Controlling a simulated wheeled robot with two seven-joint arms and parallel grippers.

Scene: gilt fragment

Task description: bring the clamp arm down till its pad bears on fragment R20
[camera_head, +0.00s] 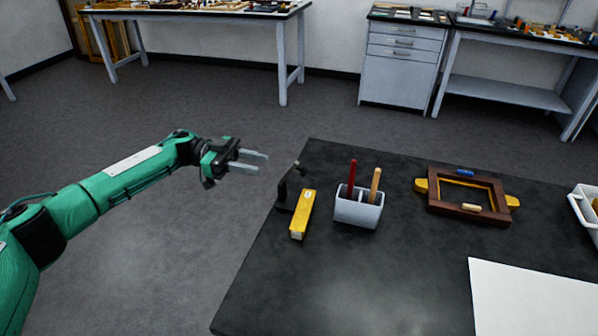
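A black clamp (283,190) stands at the left edge of the dark worktable, its arm (293,172) slanting up to the right with a small knob at the top. A yellow bar (301,216) with a small white label lies just right of the clamp; the label is too small to read, so I cannot confirm that it is fragment R20. The clamp's pad is not clear, and I see no contact with the bar. My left gripper (258,162) is left of the clamp, off the table edge, its two grey fingers apart and empty. My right gripper is not in view.
A white holder (358,208) with a red and a tan handle stands right of the bar. A brown frame (467,197) with yellow pieces lies farther right. A white sheet (535,300) lies at front right, beside a white tray (584,215). The table's front left is clear.

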